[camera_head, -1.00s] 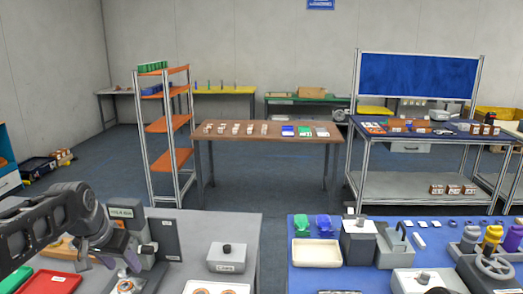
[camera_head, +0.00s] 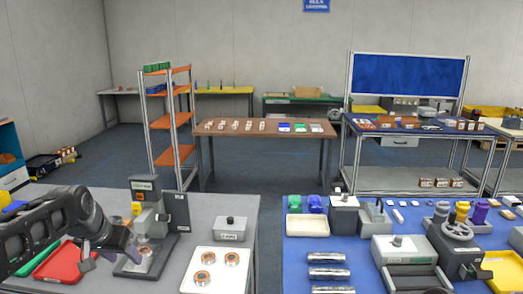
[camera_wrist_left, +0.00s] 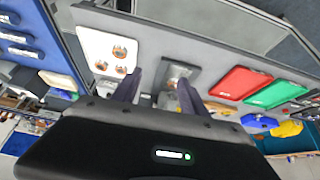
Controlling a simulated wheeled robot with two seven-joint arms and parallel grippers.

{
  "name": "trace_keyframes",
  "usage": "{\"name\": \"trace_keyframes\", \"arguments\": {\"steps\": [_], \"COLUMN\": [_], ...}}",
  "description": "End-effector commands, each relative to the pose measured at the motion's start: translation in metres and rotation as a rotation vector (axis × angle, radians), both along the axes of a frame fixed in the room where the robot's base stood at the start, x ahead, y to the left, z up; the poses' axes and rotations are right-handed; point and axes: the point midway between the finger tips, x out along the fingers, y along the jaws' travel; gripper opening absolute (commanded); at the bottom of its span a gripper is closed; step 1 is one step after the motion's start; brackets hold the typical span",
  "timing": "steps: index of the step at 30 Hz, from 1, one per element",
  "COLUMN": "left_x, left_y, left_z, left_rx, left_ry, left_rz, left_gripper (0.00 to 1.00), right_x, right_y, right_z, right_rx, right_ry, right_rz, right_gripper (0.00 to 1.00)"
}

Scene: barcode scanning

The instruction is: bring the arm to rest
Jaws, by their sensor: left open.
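My left gripper (camera_head: 118,248) hangs over the grey workbench (camera_head: 212,204) at the left, beside a grey bench device (camera_head: 150,222) with a small dark display. In the left wrist view my left gripper (camera_wrist_left: 157,92) has its two dark fingers apart. I see nothing held between them. A metal plate on the device's base (camera_wrist_left: 178,75) shows beyond the fingers. My right gripper is in neither view.
A white board with round copper-coloured parts (camera_head: 217,257) lies right of the device. A red tray (camera_head: 62,261) and a green tray (camera_head: 38,258) lie left. A blue-topped table (camera_head: 300,251) stands at right, with a gap between the tables.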

Motion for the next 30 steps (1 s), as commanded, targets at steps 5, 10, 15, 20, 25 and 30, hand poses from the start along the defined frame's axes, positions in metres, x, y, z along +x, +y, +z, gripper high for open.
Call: {"name": "trace_keyframes", "arguments": {"steps": [5, 10, 15, 20, 25, 30], "left_x": [0.016, 0.031, 0.031, 0.0, -0.078, -0.184], "left_y": [-0.013, -0.045, -0.084, -0.135, -0.185, -0.224], "left_z": [-0.009, -0.049, -0.117, -0.216, -0.323, -0.401], "left_rx": [-0.028, -0.076, -0.136, -0.211, -0.283, -0.33], "left_ry": [-0.077, -0.128, -0.131, -0.077, 0.04, 0.209], "left_rz": [0.011, 0.011, 0.016, 0.033, 0.069, 0.101], "left_gripper": [0.51, 0.51, 0.51, 0.51, 0.51, 0.51], "right_x": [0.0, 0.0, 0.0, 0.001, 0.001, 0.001], "right_y": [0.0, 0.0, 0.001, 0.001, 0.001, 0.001], "right_z": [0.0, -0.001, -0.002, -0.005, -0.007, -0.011], "right_rx": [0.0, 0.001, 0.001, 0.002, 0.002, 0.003], "right_ry": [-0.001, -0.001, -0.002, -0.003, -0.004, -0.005], "right_rz": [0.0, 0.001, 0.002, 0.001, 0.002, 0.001], "right_gripper": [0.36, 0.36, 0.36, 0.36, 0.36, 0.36]}}
